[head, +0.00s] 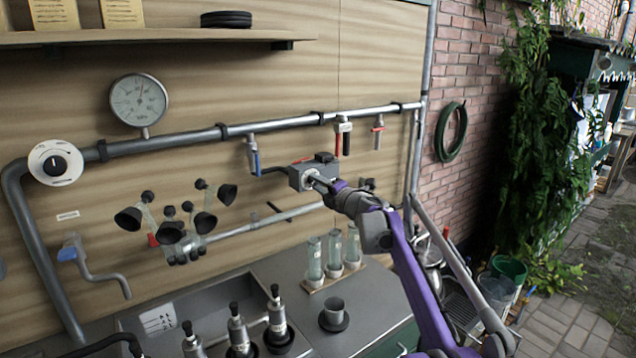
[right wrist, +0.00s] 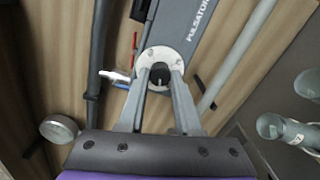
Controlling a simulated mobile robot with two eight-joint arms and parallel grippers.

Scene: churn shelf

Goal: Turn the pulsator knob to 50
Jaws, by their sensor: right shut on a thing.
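The grey pulsator box (head: 297,179) hangs under the wall pipe in the middle of the head view. In the right wrist view the box (right wrist: 192,35) carries the lettering "PULSATOR". Its white round dial plate (right wrist: 161,55) faces me, with the dark knob (right wrist: 160,76) at its centre. My right gripper (head: 318,182) reaches the box from the right. In the right wrist view its two fingers (right wrist: 160,80) are shut on the knob from both sides. The dial numbers and the knob's setting are too small to read. My left gripper is out of view.
A pressure gauge (head: 139,100) and a white dial with a black knob (head: 55,162) are on the wall at left. The milking cluster (head: 175,228) hangs left of the box. Glass bottles (head: 334,253) and a small dark cup (head: 334,314) stand on the counter below.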

